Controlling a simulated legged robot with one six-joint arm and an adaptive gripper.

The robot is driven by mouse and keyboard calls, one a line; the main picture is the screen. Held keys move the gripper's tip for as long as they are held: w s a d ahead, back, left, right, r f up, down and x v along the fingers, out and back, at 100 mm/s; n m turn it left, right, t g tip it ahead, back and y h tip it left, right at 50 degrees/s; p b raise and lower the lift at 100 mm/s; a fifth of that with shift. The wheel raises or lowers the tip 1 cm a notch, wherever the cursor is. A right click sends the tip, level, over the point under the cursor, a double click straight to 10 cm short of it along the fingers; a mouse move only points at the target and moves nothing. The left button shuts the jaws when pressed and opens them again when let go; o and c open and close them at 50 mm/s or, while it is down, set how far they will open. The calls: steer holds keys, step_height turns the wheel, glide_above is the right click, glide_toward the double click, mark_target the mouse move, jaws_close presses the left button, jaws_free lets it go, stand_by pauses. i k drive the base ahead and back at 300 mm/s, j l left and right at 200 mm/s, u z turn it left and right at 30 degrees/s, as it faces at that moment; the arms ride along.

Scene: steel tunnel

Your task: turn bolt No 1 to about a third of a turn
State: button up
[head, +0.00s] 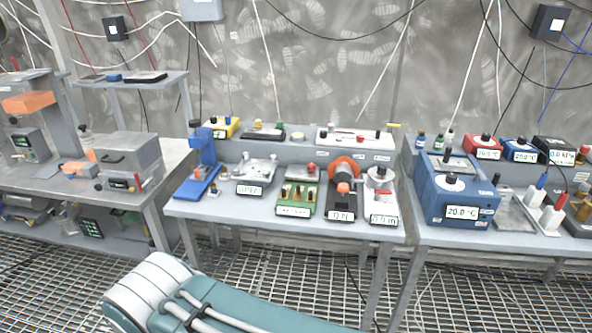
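I cannot make out a bolt marked No 1 at this size. The middle bench (240,211) carries several small devices where small fittings show. A green block (293,208) there has several upright brass-coloured posts with dark tops and a white label too small to read. Left of it is a grey metal plate fixture (257,172) with a white label. Right of it are a dark device with an orange wheel (344,166) and a white device with a grey round top (381,178). My gripper is not in view.
A blue stand (203,150) stands at the middle bench's left end. A left bench (148,185) holds a grey box (128,152). A right bench (425,234) holds a blue unit reading 20.0 °C (450,192). Grating floor (50,285) shows in front; cables hang behind.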

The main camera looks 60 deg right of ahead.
mark_target(236, 171)
steer(key=z, duration=1.7)
